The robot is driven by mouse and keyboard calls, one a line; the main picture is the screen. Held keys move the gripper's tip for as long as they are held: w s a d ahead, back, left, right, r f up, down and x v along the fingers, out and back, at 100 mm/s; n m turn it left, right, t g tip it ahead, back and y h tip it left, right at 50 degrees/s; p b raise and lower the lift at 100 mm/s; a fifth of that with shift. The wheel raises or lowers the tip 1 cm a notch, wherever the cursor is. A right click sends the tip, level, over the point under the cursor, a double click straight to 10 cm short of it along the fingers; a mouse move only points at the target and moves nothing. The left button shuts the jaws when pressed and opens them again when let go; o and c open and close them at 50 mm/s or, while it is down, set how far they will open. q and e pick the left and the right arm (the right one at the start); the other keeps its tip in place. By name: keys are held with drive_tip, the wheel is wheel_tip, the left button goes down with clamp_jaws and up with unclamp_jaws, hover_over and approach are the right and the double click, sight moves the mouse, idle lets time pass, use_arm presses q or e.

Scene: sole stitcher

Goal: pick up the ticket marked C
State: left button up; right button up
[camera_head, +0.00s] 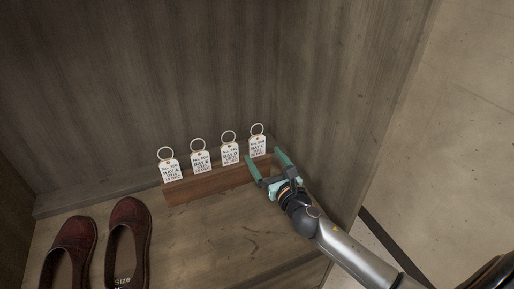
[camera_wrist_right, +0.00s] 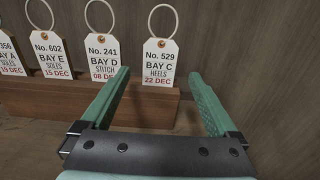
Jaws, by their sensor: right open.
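The ticket marked C (camera_head: 257,146) is a white tag with a ring on top, upright at the right end of a wooden block (camera_head: 215,184). In the right wrist view the ticket (camera_wrist_right: 160,62) reads No. 529, BAY C, HEELS, 22 DEC. My right gripper (camera_head: 264,166) is open, its two green fingers (camera_wrist_right: 165,92) spread. My left gripper is not in view.
Tickets D (camera_head: 230,154), E (camera_head: 200,161) and A (camera_head: 171,171) stand to the left in the same block, D close beside C. Dark red shoes (camera_head: 127,245) stand at the front left. The cabinet's side wall (camera_head: 335,100) rises close on the right.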

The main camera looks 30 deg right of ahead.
sight(256, 143)
drive_tip(key=shift+w, duration=1.45)
drive_tip(key=c, duration=1.4)
drive_tip(key=shift+r, duration=0.1)
